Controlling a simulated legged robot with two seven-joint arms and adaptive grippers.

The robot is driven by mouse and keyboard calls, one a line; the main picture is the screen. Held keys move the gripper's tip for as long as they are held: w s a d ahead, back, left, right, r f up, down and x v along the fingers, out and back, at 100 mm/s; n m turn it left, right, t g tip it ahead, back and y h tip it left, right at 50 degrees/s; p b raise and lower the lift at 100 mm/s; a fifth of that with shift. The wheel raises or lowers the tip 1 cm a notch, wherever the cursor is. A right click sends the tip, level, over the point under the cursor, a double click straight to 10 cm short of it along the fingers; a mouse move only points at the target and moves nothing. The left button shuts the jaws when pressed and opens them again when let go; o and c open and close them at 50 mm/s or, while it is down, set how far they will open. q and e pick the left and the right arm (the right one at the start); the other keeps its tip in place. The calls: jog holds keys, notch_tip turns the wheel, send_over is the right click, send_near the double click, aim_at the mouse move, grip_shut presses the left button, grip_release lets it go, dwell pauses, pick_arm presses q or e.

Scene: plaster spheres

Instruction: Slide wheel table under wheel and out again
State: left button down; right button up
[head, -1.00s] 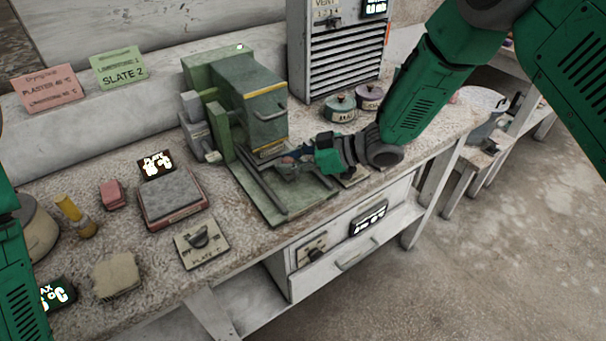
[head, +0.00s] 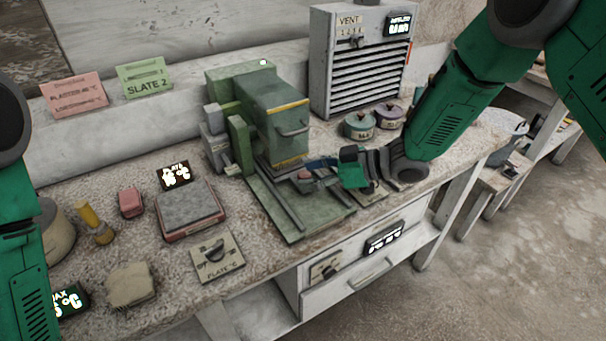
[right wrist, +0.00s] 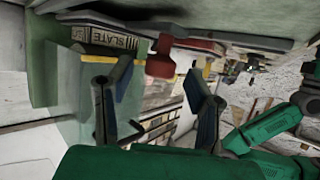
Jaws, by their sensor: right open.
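The green grinding machine (head: 276,112) stands on the bench, with a boxy hood over its front. The wheel itself is hidden inside or behind the hood. Below the hood, dark rails (head: 272,204) run along a green base plate (head: 308,228). A red knob (head: 305,176) sits low in front of the hood; it also shows in the right wrist view (right wrist: 160,62), near a "SLATE" label (right wrist: 112,37). My right gripper (head: 318,168) is at the knob. In the right wrist view its fingers (right wrist: 150,88) are spread, with the knob beyond them. Contact cannot be told. My left gripper is out of view.
A grey slab on a plate warmer (head: 190,208), a dial plate (head: 218,257), a pink block (head: 131,202) and a yellow-handled tool (head: 94,222) lie left. Two lidded pots (head: 359,126) and a vent box (head: 358,65) stand behind. The bench's front edge is close.

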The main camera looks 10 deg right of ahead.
jog(key=v, duration=0.6)
jog(key=shift+w+d+f, duration=0.1)
jog(key=shift+d+f, duration=0.05)
jog(key=shift+d, duration=0.15)
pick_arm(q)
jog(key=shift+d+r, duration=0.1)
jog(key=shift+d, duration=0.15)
pick_arm(e)
jog(key=shift+a, duration=0.1)
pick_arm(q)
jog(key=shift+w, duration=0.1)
